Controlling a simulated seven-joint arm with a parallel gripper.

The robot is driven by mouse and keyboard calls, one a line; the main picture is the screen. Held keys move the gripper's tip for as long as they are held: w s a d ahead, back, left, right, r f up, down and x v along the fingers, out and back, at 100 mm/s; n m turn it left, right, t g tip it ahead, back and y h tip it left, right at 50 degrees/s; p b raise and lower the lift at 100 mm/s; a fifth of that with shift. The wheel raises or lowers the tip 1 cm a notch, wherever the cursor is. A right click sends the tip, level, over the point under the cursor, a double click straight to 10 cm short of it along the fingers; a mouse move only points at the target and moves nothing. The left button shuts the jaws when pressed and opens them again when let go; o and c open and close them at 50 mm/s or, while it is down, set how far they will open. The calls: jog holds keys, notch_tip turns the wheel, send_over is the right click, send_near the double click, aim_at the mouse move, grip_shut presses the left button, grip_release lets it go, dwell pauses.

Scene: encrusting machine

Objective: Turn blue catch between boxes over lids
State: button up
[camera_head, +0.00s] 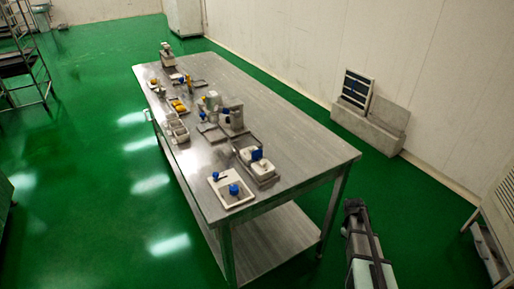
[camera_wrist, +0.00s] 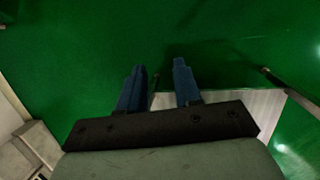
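Near the table's front end is a shallow light box (camera_head: 240,199) with a round blue knob (camera_head: 233,189) and a small blue handle (camera_head: 215,175) on it. Behind it to the right stand pale lidded boxes (camera_head: 263,168) with a blue piece (camera_head: 257,155) on top. Which blue part is the catch, and how it is turned, is too small to tell. My gripper (camera_wrist: 157,82) shows two blue fingers spread apart with nothing between them, over green floor. My arm (camera_head: 364,250) is right of the table, well apart from the boxes.
The long steel table (camera_head: 300,150) has a lower shelf (camera_head: 265,240). Small machines (camera_head: 232,112), a wire basket (camera_head: 177,131) and trays with yellow items (camera_head: 179,106) stand along its left side. Its right side is bare. A concrete block (camera_head: 365,128) lies by the wall.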

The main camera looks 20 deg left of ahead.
jog(key=w+d+r+n+t+h, duration=0.1)
jog(key=w+r+n+t, duration=0.25)
jog(key=w+r, duration=1.35)
jog(key=w+a+r+n, duration=0.1)
jog(key=a+r, duration=0.3)
jog(key=r, duration=0.1)
jog(key=w+a+r+n, duration=0.1)
jog(key=a+r+n, duration=0.1)
jog(key=a+r, duration=0.2)
jog(key=w+a+r+n+y, duration=0.1)
jog(key=a+r, duration=0.4)
jog(key=shift+r+n, duration=0.3)
jog(key=shift+n, duration=0.05)
jog(key=s+a+r+n+g+y, duration=0.1)
jog(key=s+a+r+n, duration=0.1)
jog(key=a+r, duration=0.35)
jog(key=s+a+r+n, duration=0.1)
jog(key=a+r+n, duration=0.1)
jog(key=a, duration=0.7)
notch_tip(320, 180, up, 8)
jog(key=r+n+g+y, duration=0.1)
jog(key=n+g+y, duration=0.1)
jog(key=n, duration=0.3)
send_over(257, 158)
jog(key=f, duration=1.3)
jog(key=shift+w+f, duration=0.2)
jog(key=shift+f, duration=0.05)
jog(key=shift+c, duration=0.4)
grip_shut()
